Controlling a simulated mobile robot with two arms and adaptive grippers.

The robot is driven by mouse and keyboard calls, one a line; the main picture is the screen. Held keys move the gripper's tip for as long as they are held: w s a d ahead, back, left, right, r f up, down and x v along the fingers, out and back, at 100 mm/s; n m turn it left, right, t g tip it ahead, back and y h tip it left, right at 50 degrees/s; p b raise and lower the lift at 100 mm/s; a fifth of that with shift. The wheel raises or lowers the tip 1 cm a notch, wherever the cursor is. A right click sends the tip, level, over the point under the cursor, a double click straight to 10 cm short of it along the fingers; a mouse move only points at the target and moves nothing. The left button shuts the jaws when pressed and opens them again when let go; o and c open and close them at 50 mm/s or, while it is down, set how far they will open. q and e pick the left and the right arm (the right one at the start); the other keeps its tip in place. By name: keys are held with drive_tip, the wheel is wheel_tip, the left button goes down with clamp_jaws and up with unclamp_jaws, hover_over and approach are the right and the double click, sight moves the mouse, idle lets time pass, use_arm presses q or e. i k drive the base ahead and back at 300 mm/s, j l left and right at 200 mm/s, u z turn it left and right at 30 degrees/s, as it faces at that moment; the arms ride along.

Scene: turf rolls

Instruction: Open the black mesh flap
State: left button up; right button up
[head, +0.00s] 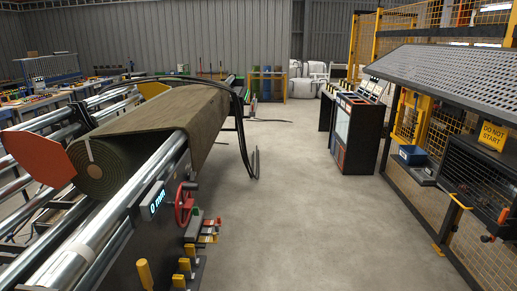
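On the right stands a yellow-framed mesh fence or guard. A dark mesh panel (470,170) sits in it below a sloping grey perforated sheet (450,72); it looks like the black mesh flap, but I cannot tell for sure. It looks closed. A yellow "DO NOT START" sign (493,135) is at its upper right. A small yellow piece (461,201) is at its lower left. Neither of my grippers is in view.
A green turf roll (150,140) lies on steel rollers at the left, with a red handwheel (184,203) on the machine's side. A control cabinet (357,130) stands mid-right. A blue box (413,154) sits on a shelf by the fence. The concrete floor (295,220) between is clear.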

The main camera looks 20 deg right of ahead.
sight(461, 199)
drive_tip(key=i+l+z, duration=0.3)
drive_tip(key=i+z, duration=0.15)
drive_tip(key=i, duration=0.2)
drive_tip(key=i+l+z, duration=0.1)
drive_tip(key=i+z, duration=0.35)
drive_tip(key=i, duration=0.2)
drive_tip(key=i+j+z, duration=0.15)
drive_tip(key=i+z, duration=0.3)
drive_tip(key=i, duration=0.2)
